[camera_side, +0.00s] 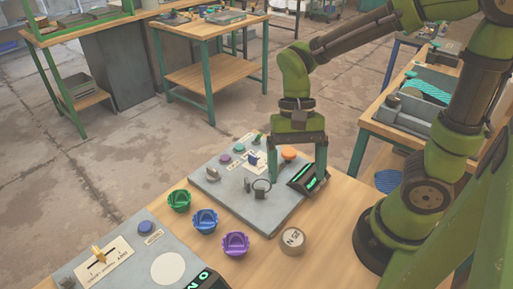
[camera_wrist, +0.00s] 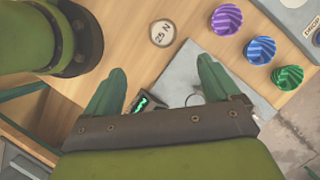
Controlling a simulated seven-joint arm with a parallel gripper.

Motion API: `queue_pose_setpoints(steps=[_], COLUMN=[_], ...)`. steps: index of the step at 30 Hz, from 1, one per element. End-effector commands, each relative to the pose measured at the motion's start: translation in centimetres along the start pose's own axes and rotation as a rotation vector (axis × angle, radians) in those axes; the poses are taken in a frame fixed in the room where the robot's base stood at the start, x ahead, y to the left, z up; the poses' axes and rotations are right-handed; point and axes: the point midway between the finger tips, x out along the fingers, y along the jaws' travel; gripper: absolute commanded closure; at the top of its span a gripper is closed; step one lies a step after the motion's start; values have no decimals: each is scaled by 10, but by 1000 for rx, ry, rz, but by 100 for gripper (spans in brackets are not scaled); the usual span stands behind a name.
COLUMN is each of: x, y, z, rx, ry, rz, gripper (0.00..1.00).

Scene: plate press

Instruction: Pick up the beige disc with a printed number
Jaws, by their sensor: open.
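The beige disc (camera_side: 292,240) lies on the wooden table in front of the grey panel's near corner. It has dark print on its pale top, and in the wrist view the disc (camera_wrist: 162,33) reads "25 N". My gripper (camera_side: 297,180) hangs above the grey panel, fingers pointing down, behind the disc in the side view. In the wrist view my gripper (camera_wrist: 160,85) shows its two green fingers spread apart with nothing between them. The disc lies beyond the fingertips, apart from them.
A grey panel (camera_side: 276,217) with knobs and a dark display (camera_side: 308,179) lies below my gripper. Green (camera_side: 179,200), blue (camera_side: 205,221) and purple (camera_side: 235,244) fluted cups stand left of the disc. A second panel (camera_side: 135,262) lies at the front left. Bare wood surrounds the disc.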

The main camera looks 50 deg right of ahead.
Motion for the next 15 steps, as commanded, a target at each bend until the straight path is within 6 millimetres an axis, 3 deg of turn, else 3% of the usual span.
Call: queue_pose_setpoints(steps=[9, 15], x=[70, 96], y=[1, 0], z=[1, 0], rx=[-2, -3], ry=[-3, 0], rz=[5, 1], gripper=[11, 11])
